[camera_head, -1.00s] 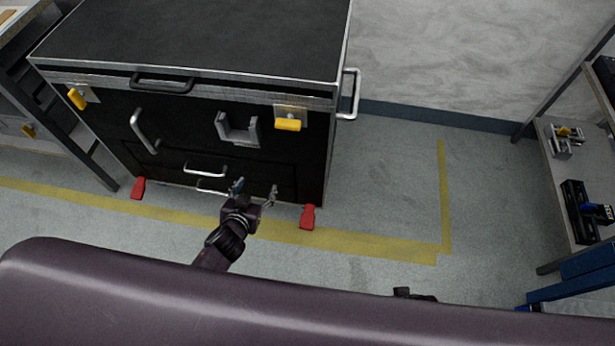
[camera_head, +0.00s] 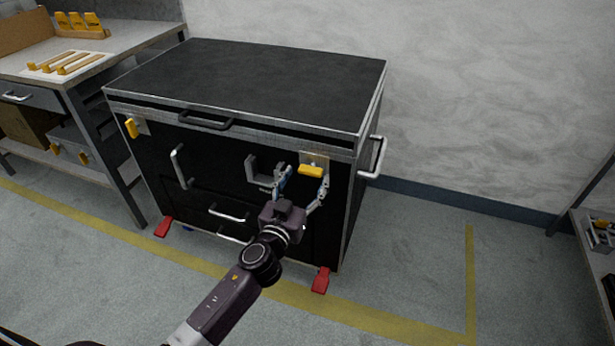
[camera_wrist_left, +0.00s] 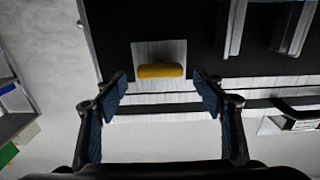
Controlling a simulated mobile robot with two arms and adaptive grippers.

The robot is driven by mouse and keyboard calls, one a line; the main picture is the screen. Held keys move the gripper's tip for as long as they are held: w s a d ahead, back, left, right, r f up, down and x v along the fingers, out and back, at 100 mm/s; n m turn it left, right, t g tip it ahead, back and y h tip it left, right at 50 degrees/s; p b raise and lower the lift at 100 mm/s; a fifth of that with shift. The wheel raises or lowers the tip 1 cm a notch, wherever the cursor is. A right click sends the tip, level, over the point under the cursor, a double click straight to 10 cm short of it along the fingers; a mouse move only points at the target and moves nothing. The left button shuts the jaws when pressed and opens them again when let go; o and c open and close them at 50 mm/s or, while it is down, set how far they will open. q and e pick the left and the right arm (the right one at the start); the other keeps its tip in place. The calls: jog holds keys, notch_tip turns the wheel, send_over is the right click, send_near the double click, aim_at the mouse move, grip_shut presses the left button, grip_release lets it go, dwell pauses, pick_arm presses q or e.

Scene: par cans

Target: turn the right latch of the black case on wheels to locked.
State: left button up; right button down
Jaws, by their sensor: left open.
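The black case (camera_head: 200,150) stands on the floor with its front towards me. Its right latch (camera_head: 311,171) has a yellow handle lying horizontally on a metal plate. The left latch (camera_head: 131,127) has a yellow handle that stands nearly upright. My left gripper (camera_head: 304,183) is open, with one finger on each side of the right latch's handle. In the left wrist view the yellow handle (camera_wrist_left: 160,71) lies between and beyond the open fingertips (camera_wrist_left: 161,82), with a gap at both ends. Contact is not visible. My right gripper is not in view.
A grey bracket (camera_head: 262,171) sits on the case front just left of the right latch. A side handle (camera_head: 375,158) sticks out at the right. Red pedals (camera_head: 320,280) stick out at the bottom. A workbench (camera_head: 95,55) stands at the left. Floor to the right is free.

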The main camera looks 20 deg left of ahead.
pick_arm(q)
jog(key=shift+w, duration=0.75)
jog(key=shift+c, duration=0.7)
jog(key=c, duration=1)
